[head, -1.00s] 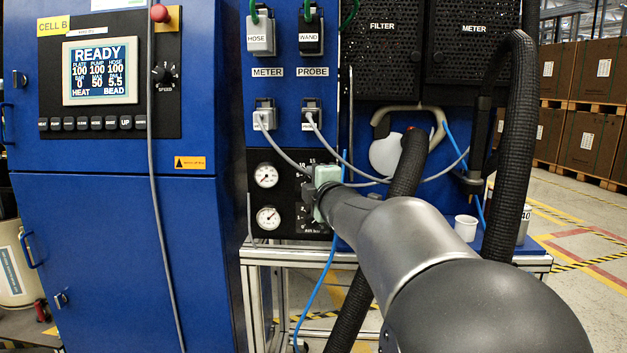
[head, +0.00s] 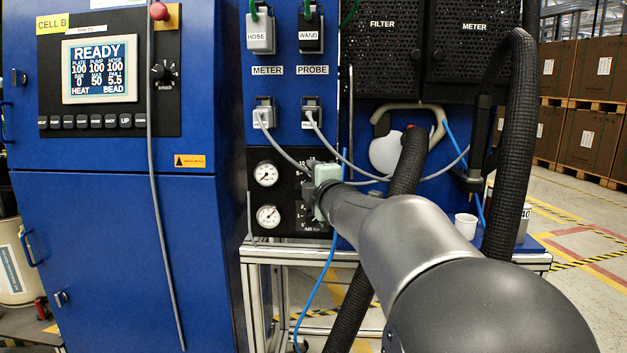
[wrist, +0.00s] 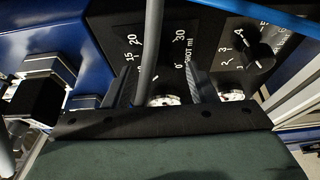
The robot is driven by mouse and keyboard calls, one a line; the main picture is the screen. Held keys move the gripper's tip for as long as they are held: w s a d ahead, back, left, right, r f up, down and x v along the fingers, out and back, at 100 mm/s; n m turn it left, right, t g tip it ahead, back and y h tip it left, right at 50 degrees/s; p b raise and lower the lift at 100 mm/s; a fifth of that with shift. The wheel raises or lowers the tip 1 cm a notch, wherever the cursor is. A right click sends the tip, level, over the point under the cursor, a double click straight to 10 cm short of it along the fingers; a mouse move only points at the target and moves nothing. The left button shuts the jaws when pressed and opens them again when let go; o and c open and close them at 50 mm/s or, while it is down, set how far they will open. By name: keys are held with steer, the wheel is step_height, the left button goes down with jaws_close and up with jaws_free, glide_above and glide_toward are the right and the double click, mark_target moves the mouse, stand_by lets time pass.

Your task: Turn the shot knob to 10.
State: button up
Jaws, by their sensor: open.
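The shot dial scale (wrist: 182,45), marked SHOT ml, shows on the black panel in the wrist view. Its knob is not clearly seen, as a grey cable and my gripper cover the middle of the dial. My gripper (wrist: 160,82) is open, its two dark fingers pointing at the dial's lower part, one on each side of the cable. I cannot tell whether they touch the knob. In the head view my gripper (head: 324,190) is in front of the black panel, right of the gauges, and hides most of the shot dial.
The air knob (wrist: 259,54) is right of the shot dial in the wrist view. Two round gauges (head: 266,174) are left of my gripper. A grey cable (head: 285,152) and a blue hose (head: 326,265) run close to my gripper. A white cup (head: 466,226) stands right.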

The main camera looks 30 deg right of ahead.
steer(key=s+a, duration=0.1)
steer(key=s, duration=0.6)
steer(key=shift+p, duration=0.35)
steer(key=shift+s+r, duration=0.1)
steer(key=s+a+m+g+y+p, duration=0.1)
steer(key=s+a+m+g+p, duration=0.7)
steer(key=s+p, duration=0.6)
steer(key=s+a+m+g+y+p, duration=0.1)
steer(key=s+a+m+g+p, duration=0.7)
steer(key=s+p, duration=0.5)
steer(key=a+g+p, duration=0.1)
steer(key=a+p, duration=0.1)
steer(key=p, duration=0.2)
steer(key=shift+s+a+g+y, duration=0.15)
steer(key=shift+s+g+y, duration=0.15)
steer(key=shift+s, duration=0.1)
